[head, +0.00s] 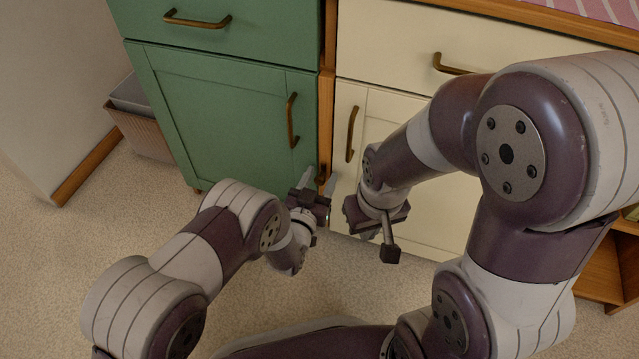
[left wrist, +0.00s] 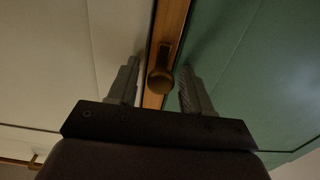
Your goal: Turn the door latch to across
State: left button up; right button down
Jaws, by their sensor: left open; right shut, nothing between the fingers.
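The door latch (head: 321,174) is a small dark brown turn-piece on the wooden post between the green door (head: 220,125) and the cream door (head: 380,130). In the left wrist view the latch (left wrist: 161,78) shows a rounded end and a short bar lying roughly along the post. My left gripper (head: 318,178) is open at the latch, one finger to each side; the wrist view shows gaps between latch and fingers. My right gripper (head: 375,212) is shut and empty, just right of the left one, before the cream door; its fingertips are mostly hidden.
Brown bar handles sit on the green door (head: 291,120) and the cream door (head: 351,134), with drawers above. A ribbed bin (head: 142,132) stands left of the cabinet. The floor at left is clear. My right arm covers much of the right side.

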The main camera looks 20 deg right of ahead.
pick_arm(q)
grip_shut()
jog(key=n+p, duration=0.1)
jog(key=n, duration=0.2)
jog(key=shift+a+r+n+p, duration=0.1)
jog(key=shift+n+p, duration=0.2)
jog(key=shift+n, duration=0.1)
jog(key=n+p, duration=0.1)
jog(key=n, duration=0.4)
jog(key=shift+p, duration=0.3)
jog(key=n, duration=0.2)
jog(key=n+p, duration=0.1)
jog(key=n, duration=0.1)
jog(key=shift+f+n, duration=0.2)
jog(key=shift+n, duration=0.2)
jog(key=shift+f+n+p, duration=0.1)
jog(key=shift+n+p, duration=0.3)
jog(key=shift+n, duration=1.8)
